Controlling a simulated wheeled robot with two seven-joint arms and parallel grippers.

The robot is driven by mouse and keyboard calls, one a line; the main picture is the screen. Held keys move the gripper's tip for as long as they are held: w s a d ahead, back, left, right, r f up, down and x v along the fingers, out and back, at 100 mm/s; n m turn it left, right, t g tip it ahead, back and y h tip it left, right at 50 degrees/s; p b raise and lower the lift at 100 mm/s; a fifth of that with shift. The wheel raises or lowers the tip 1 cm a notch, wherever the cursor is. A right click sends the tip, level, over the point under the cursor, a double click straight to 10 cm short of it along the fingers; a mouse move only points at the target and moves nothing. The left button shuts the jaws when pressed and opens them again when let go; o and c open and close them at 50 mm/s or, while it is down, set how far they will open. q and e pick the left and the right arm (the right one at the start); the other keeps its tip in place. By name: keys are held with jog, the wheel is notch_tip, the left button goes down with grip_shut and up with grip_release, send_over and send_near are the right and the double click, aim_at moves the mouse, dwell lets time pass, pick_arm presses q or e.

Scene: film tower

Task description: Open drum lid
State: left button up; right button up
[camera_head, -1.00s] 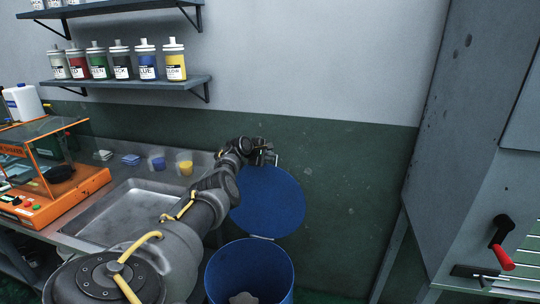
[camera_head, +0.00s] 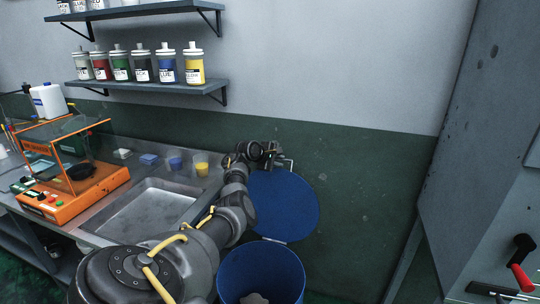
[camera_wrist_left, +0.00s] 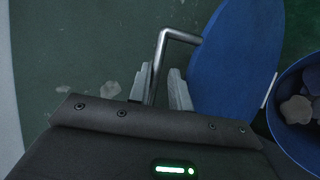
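The blue drum (camera_head: 262,272) stands at the lower middle in the head view. Its round blue lid (camera_head: 285,207) is swung up on edge behind the drum, near the green wall, joined at the drum's back rim. A metal handle (camera_wrist_left: 178,36) projects from the lid in the left wrist view. My left gripper (camera_head: 272,154) is at the lid's upper left. In the wrist view its two fingers (camera_wrist_left: 161,82) are apart, with the handle bar between them and a gap beside the bar. My right gripper is not in view.
A steel sink (camera_head: 150,210) and an orange machine (camera_head: 75,190) are on the left. Small cups (camera_head: 201,165) stand behind the sink. A shelf of bottles (camera_head: 150,87) hangs above. A grey cabinet (camera_head: 475,170) with a red-handled crank (camera_head: 522,275) is on the right.

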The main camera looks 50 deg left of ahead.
pick_arm(q)
jog(key=v, duration=0.6)
jog(key=shift+s, duration=0.25)
jog(key=shift+d, duration=0.1)
